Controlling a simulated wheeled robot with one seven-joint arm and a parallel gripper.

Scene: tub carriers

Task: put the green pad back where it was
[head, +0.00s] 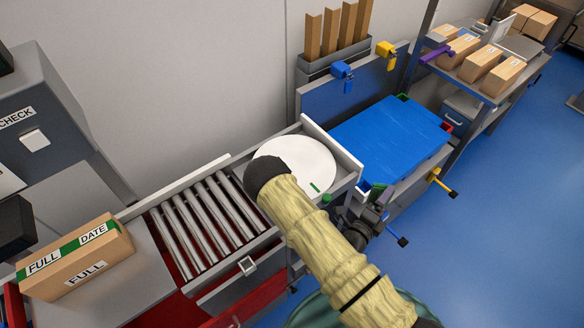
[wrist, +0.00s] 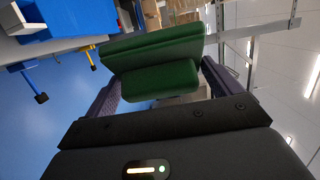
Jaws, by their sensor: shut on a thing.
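The green pad (wrist: 155,62) fills the middle of the wrist view, a dark green block with a stepped shape. My gripper (wrist: 160,84) is shut on it, with one finger on each side. In the head view the green pad (head: 377,191) shows small and dark at the tip of my gripper (head: 375,204), held just off the near corner of the blue-topped table (head: 392,136). My arm hides part of the area around it.
A white round plate (head: 295,163) is set beside the roller conveyor (head: 208,220). A carton marked FULL (head: 76,257) lies at the left. Yellow and black handles (head: 440,182) stick out by the blue-topped table. Shelves with cartons (head: 481,64) stand behind; blue floor (head: 500,220) is free at right.

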